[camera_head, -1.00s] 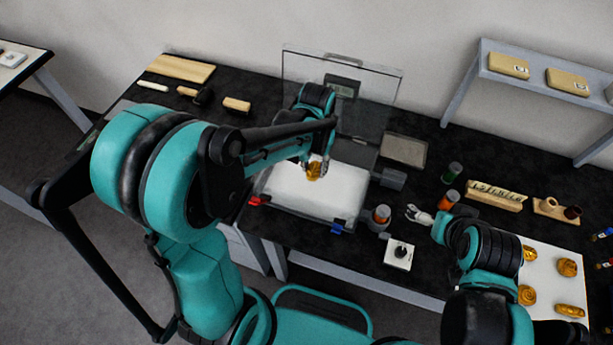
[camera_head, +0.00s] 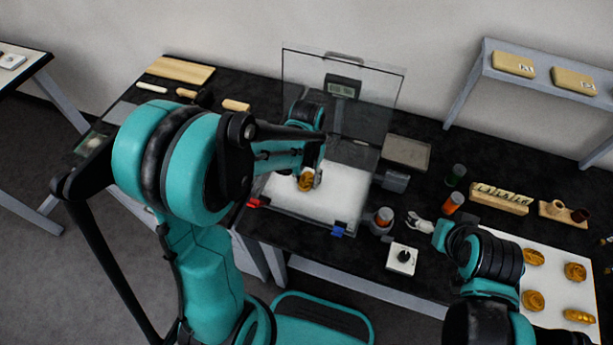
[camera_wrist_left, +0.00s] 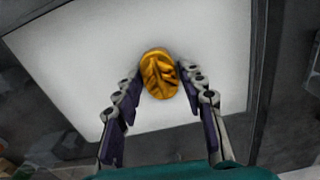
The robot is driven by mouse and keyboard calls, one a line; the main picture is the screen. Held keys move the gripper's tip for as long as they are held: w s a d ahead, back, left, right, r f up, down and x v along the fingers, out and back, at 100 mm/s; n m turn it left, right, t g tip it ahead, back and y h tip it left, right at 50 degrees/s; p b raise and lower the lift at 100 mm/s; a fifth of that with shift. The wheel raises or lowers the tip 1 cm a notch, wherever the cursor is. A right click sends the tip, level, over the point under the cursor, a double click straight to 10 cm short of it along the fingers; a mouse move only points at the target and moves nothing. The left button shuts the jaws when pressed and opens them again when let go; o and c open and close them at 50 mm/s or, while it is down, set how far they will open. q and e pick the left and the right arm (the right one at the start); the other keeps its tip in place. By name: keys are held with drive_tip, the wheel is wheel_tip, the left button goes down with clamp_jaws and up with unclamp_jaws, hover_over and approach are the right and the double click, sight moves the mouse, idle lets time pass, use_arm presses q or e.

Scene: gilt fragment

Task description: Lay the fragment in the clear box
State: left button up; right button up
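The gold, ridged fragment (camera_head: 306,183) is in my left gripper (camera_head: 312,180), over the white bed of the clear box (camera_head: 354,213). In the left wrist view the fragment (camera_wrist_left: 159,73) lies between the two fingertips, which appear closed against its sides. White surface fills the space beyond it; whether the fragment touches that surface, I cannot tell. The box's transparent lid (camera_head: 300,80) stands upright at the back. My right gripper (camera_head: 418,224) is at the right, apart from the box, with its fingers seemingly spread and empty.
A red clip (camera_head: 256,203) and blue clip (camera_head: 338,231) sit at the box's front. A grey cup (camera_head: 381,221) and white plate with a black knob (camera_head: 402,257) stand right of it. More gold pieces (camera_head: 533,300) lie on a white mat at right.

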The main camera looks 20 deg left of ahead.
sight(306, 178)
use_arm(q)
drive_tip(key=shift+o, duration=0.3)
drive_tip(key=shift+r, duration=0.1)
drive_tip(key=shift+r, duration=0.25)
wheel_tip(306, 178, up, 11)
drive_tip(key=p, duration=0.4)
drive_tip(key=s+r+t, duration=0.3)
drive_tip(key=s, duration=0.2)
drive_tip(key=s+a+r+n+t, duration=0.1)
drive_tip(key=s+r+t, duration=0.2)
drive_tip(key=s+t, duration=0.1)
drive_tip(key=shift+s+a, duration=0.3)
drive_tip(key=shift+s, duration=0.6)
wheel_tip(306, 178, down, 5)
drive_tip(key=b, duration=0.4)
drive_tip(key=shift+r, duration=0.5)
